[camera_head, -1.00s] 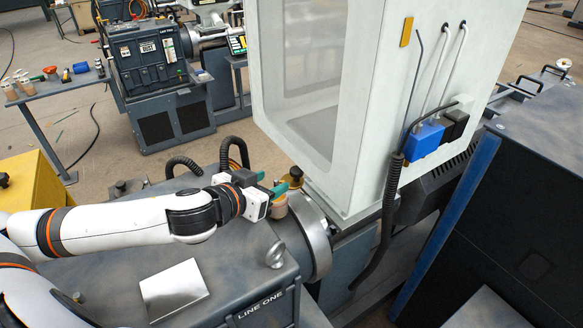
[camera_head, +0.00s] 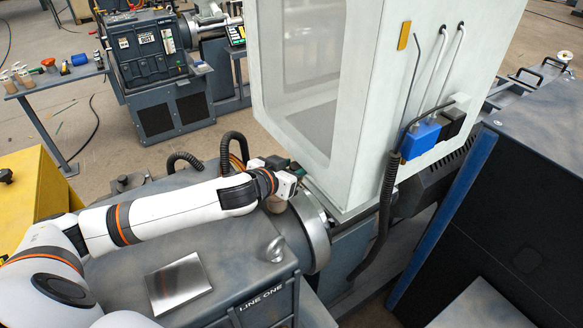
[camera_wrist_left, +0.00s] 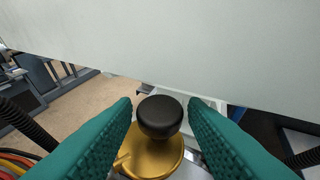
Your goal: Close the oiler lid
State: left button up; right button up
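The oiler lid is a gold-coloured disc (camera_wrist_left: 152,158) with a round black knob (camera_wrist_left: 160,116), seen in the left wrist view. In the head view, my left wrist hides the lid. The tan oiler cup (camera_head: 276,204) shows partly below the wrist, beside the large metal ring. My left gripper (camera_wrist_left: 160,112) has its two green fingers on either side of the knob, with a thin gap visible on each side. In the head view the left gripper (camera_head: 297,170) is beside the white cabinet, its fingertips mostly hidden. My right gripper is not in view.
The tall white cabinet (camera_head: 365,110) stands close behind and right of the gripper. A lifting eye (camera_head: 275,248) and a shiny metal plate (camera_head: 178,284) are on the grey machine top (camera_head: 225,265). Black hoses (camera_head: 236,150) arch behind my left arm.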

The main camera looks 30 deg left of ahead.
pick_arm(q)
jog(key=c, duration=0.6)
jog(key=shift+c, duration=0.2)
